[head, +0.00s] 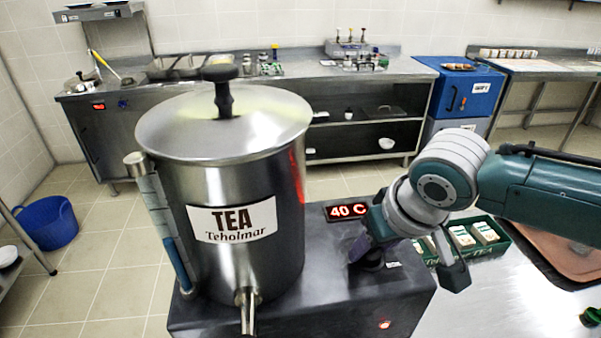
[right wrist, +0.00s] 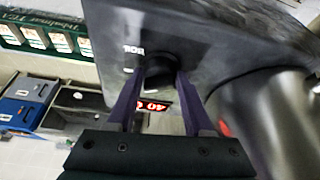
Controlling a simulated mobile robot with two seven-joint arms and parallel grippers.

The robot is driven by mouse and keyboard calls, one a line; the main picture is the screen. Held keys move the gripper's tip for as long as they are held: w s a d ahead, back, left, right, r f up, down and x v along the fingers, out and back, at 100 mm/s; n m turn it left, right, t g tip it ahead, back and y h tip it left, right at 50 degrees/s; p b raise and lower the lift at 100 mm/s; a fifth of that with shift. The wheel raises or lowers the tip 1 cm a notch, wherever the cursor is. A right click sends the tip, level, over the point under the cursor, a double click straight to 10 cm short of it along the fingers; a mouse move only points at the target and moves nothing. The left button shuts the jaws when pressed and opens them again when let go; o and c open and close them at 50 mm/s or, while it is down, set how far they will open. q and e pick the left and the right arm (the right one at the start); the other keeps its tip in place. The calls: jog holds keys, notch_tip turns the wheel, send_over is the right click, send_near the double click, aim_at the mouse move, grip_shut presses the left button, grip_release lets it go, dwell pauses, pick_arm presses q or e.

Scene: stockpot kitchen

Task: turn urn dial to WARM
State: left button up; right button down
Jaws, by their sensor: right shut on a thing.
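The steel tea urn (head: 228,270) stands on a dark base (head: 300,312) and carries a TEA label. A red display (head: 348,211) on the base reads 40 C. In the right wrist view, the black round dial (right wrist: 158,73) sits on the base's top, with a white label reading BOIL (right wrist: 133,49) and a smaller white mark beside it. My right gripper (head: 370,258) is shut on the dial, one purple finger on each side. The dial's pointer cannot be made out, and in the head view the gripper mostly hides the dial. My left gripper is not in view.
A dark green box of packets (head: 480,238) and a brownish tray (head: 565,252) lie right of the base, near my right arm. A lidded urn top with black knob (head: 222,92) rises at left. Steel counters (head: 260,82) stand behind, across open floor.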

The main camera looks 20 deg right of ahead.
dwell(0.4)
jog(key=shift+c, duration=1.5)
grip_release()
jog(key=shift+r, duration=0.1)
jog(key=shift+s+r, duration=0.1)
jog(key=shift+r, duration=0.2)
jog(key=p+v, duration=0.1)
jog(key=v, duration=0.8)
jog(key=shift+p, duration=0.3)
jog(key=shift+a, duration=0.1)
